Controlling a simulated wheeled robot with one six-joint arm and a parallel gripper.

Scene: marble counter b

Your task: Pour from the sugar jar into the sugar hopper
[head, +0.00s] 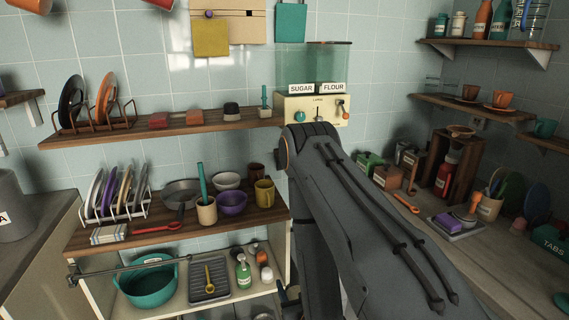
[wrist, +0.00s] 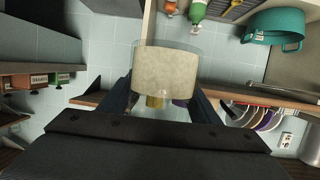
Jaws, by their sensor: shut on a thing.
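The sugar hopper (head: 296,62) is the left half of a clear teal-tinted double hopper on a cream machine, with a SUGAR label on its front. My gripper (wrist: 163,98) shows in the wrist view, shut on a clear jar (wrist: 166,70) with pale beige contents that I take to be the sugar jar. One finger is on each side of it. The wrist view looks upside down. In the head view my arm hides the gripper and the jar, so I cannot tell their distance from the hopper.
The flour hopper (head: 332,62) adjoins the sugar hopper. A wooden wall shelf (head: 190,127) with plates and small items runs left of the machine. Below is a shelf with bowls and a yellow mug (head: 264,193). The right counter holds several boxes and a wooden crate (head: 459,150).

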